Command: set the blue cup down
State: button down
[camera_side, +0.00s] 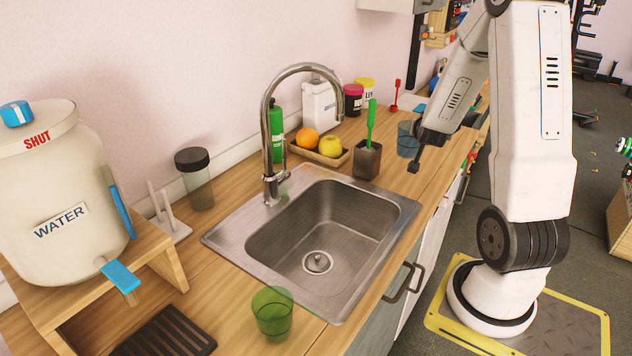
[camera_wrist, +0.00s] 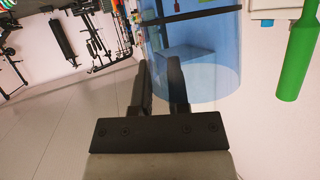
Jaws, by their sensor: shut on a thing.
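The blue cup (camera_side: 405,140) is see-through and shows at the far right part of the wooden counter, right of the grey utensil holder. My gripper (camera_side: 413,163) is at its near side, shut on it. In the wrist view the blue cup (camera_wrist: 215,60) fills the top middle, and the dark fingers of my gripper (camera_wrist: 159,66) reach its left side. One finger shows against the see-through cup and the other is at its edge. I cannot tell whether the cup's base touches the counter.
A grey holder (camera_side: 367,161) with a green-handled tool stands left of the cup. A fruit tray (camera_side: 318,157), a steel sink (camera_side: 245,243) and tall faucet (camera_side: 265,130) lie further left. A green cup (camera_side: 272,325) stands in front. The counter's right edge is close to the blue cup.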

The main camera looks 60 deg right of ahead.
aim_at(404, 148)
jog(key=shift+m+g, duration=0.6)
jog(key=shift+g, duration=0.1)
jog(key=a+f, duration=0.1)
jog(key=w+a+f, duration=0.1)
jog(key=a+f, duration=0.1)
jog(key=w+a+f, duration=0.1)
jog(key=a, duration=0.1)
jog(key=shift+f, duration=0.25)
jog(key=shift+w+a+f+m+g+h, duration=0.15)
jog(key=shift+a+f+h, duration=0.05)
jog(key=shift+a+f, duration=0.2)
jog(key=shift+w+a+f+m+g+h, duration=0.15)
jog(key=shift+a+f+h, duration=0.1)
jog(key=shift+a, duration=0.2)
jog(key=w+a+r+n+t+y, duration=0.1)
jog(key=w+a+n+t+y, duration=0.55)
jog(key=a, duration=0.65)
jog(key=w+a+r+n+t+y, duration=0.2)
jog(key=w+a+n+t+y, duration=0.2)
jog(key=w+a+n+y, duration=0.65)
jog(key=s+a+f+n+g+y, duration=0.5)
jog(key=s+a+f+n+y, duration=0.1)
jog(key=s+a+f+n, duration=0.1)
jog(key=shift+s+a+f+n, duration=0.2)
jog(key=shift+s+f+n, duration=0.1)
jog(key=shift+s+f, duration=0.5)
jog(key=shift+w+f+y, duration=0.15)
jog(key=shift+f+y, duration=0.1)
jog(key=shift+f, duration=0.05)
jog(key=shift+f, duration=2.75)
